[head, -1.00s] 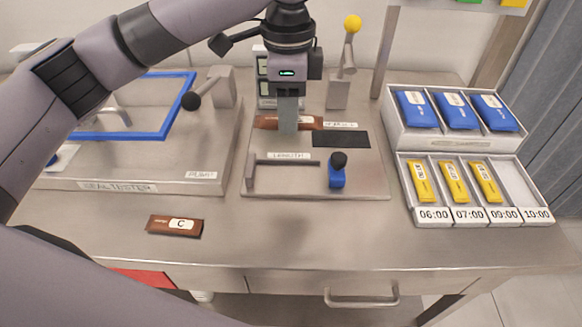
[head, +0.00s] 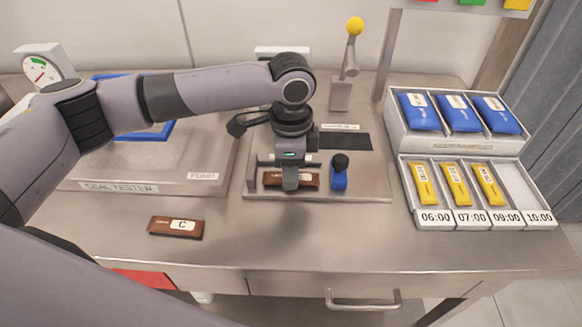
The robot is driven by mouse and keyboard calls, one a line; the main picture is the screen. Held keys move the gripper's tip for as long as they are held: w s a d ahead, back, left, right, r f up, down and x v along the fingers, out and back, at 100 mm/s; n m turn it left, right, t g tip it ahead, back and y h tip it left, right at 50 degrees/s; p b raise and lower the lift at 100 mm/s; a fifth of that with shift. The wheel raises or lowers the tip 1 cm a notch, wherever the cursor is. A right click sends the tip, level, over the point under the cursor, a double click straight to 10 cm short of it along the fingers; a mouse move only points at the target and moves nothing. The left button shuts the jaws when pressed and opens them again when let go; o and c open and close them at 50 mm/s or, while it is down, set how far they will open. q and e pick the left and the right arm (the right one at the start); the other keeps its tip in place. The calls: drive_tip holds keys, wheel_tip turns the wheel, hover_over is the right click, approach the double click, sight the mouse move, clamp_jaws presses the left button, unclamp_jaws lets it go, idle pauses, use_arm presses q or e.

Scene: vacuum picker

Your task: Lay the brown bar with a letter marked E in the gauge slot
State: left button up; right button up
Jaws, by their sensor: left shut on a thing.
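A brown bar (head: 272,179) is at the length gauge (head: 365,190), between its grey end stop at left and the blue slider (head: 339,175) with a black knob at right. My left gripper (head: 290,184) is shut on the middle of this bar from above. Its fingers cover the bar's middle, so I cannot read a letter on it. I cannot tell whether the bar rests in the slot or hangs just above it. Another brown bar (head: 163,227), marked C, lies on the bench at front left. My right gripper is not in view.
The seal tester (head: 130,188) with a blue frame stands at left. At right are trays with blue packs (head: 419,112) and yellow packs (head: 423,183); the 10:00 compartment (head: 520,190) is empty. A yellow-knobbed lever (head: 354,27) stands behind the gauge. The bench front is mostly clear.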

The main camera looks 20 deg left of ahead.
use_arm(q)
drive_tip(key=o, duration=1)
drive_tip(key=shift+f, duration=0.1)
wheel_tip(320, 180, up, 12)
drive_tip(key=shift+r, duration=0.15)
